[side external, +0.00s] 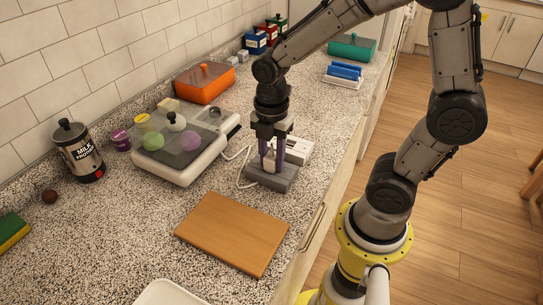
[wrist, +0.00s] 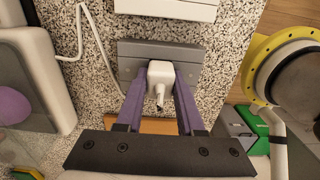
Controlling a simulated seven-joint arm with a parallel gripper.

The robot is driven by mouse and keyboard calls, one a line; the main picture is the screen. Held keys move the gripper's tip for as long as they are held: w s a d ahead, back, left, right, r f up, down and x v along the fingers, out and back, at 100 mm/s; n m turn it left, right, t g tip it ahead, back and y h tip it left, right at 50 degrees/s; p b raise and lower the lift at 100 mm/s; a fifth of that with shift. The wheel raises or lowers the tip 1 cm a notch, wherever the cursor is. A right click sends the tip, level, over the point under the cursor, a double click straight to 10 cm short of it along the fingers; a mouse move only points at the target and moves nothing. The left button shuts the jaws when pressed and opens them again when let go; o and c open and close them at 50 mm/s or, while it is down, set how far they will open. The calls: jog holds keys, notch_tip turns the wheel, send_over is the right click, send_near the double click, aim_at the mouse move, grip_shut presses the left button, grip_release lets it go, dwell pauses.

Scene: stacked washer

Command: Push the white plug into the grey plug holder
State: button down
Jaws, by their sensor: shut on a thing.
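The white plug (wrist: 160,78) is between the two purple fingers of my gripper (wrist: 160,92) in the wrist view, with a short cable stub toward the camera. My gripper (side external: 271,158) is shut on the plug, which shows in the side view (side external: 269,162) between the fingers. The grey plug holder (side external: 272,177) sits on the counter directly under my gripper. In the wrist view the holder (wrist: 135,50) shows behind the plug and fingers. The fingers and plug hide the middle of the holder, so how deep the plug sits cannot be told.
A white box (side external: 297,150) stands just behind the holder. A white cable (side external: 240,168) runs to the white appliance (side external: 185,155) at left. A wooden board (side external: 232,233) lies in front. An orange dish (side external: 204,83) stands behind, and the counter's edge is at right.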

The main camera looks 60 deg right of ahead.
jog(key=shift+w, duration=0.1)
jog(key=shift+c, duration=2.2)
grip_release()
notch_tip(320, 180, up, 14)
jog(key=s+f+m+t, duration=0.2)
jog(key=s+m+t, duration=0.3)
jog(key=m, duration=1.3)
jog(key=s, duration=0.4)
jog(key=shift+s+a+t, duration=0.25)
jog(key=shift+s+t, duration=0.05)
jog(key=shift+s, duration=0.05)
